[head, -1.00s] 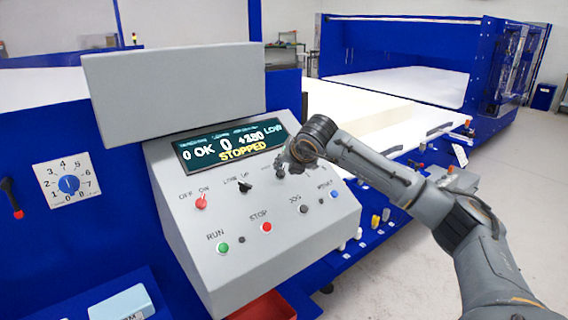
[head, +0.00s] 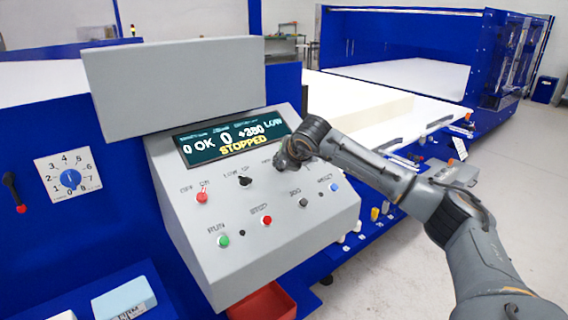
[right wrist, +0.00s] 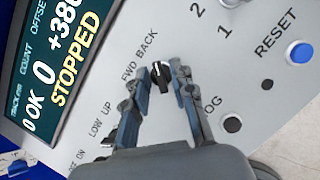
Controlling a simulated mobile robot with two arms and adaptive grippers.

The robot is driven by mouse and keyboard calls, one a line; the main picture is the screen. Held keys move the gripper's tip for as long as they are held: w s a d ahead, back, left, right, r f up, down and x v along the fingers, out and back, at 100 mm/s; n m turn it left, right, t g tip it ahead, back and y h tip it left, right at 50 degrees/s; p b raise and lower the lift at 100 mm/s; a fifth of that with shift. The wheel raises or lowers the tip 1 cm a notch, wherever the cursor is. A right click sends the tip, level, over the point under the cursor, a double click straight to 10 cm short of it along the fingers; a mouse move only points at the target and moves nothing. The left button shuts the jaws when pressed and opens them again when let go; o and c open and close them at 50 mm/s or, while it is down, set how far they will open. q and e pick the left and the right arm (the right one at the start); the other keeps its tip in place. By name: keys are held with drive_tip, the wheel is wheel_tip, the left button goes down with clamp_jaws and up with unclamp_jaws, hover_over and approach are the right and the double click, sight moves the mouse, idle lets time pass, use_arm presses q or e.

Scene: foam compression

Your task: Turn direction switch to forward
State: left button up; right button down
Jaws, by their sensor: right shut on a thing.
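The direction switch (right wrist: 160,78) is a small black rotary knob with a white mark, beside the words FWD and BACK on the grey sloping control panel (head: 270,195). In the right wrist view its white mark faces up and left, toward the lettering; I cannot tell which word it points to. My right gripper (right wrist: 161,70) is closed around the knob, one finger on each side. In the head view, the right gripper (head: 287,162) hides the switch. My left gripper is not in view.
A display (head: 235,142) above the controls reads STOPPED. Close by are the LOW/UP switch (head: 245,182), the red OFF/ON switch (head: 202,197), the red STOP button (head: 266,221), the green RUN button (head: 223,241), the black JOG button (head: 303,202) and the blue RESET button (head: 334,187).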

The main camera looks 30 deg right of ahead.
drive_tip(key=shift+d+f+n+t+y+b, duration=0.1)
drive_tip(key=shift+f+n+t+y+b, duration=0.1)
drive_tip(key=shift+n+b, duration=0.6)
drive_tip(key=shift+f+n+t+y+b, duration=0.1)
drive_tip(key=shift+n+y+b, duration=0.1)
drive_tip(key=shift+n+b, duration=0.6)
drive_tip(key=shift+r+n+y+b, duration=0.15)
drive_tip(key=shift+n+y+b, duration=0.15)
drive_tip(key=shift+n+b, duration=0.5)
drive_tip(key=shift+r+n+y, duration=0.1)
drive_tip(key=shift+n+y, duration=0.3)
drive_tip(key=shift+n, duration=0.7)
drive_tip(key=n+y, duration=0.1)
drive_tip(key=n, duration=0.3)
drive_tip(key=shift+d+r, duration=0.1)
drive_tip(key=n+y+p, duration=0.1)
drive_tip(key=n, duration=0.2)
drive_tip(key=shift+r+n+y+p, duration=0.1)
drive_tip(key=shift+n+y+p, duration=0.2)
drive_tip(key=shift+p, duration=0.1)
drive_tip(key=shift+n+g+y+p, duration=0.4)
drive_tip(key=shift+n+g+p, duration=0.1)
drive_tip(key=shift+n, duration=0.9)
drive_tip(key=c, duration=1.4)
unclamp_jaws()
drive_tip(key=shift+c, duration=0.2)
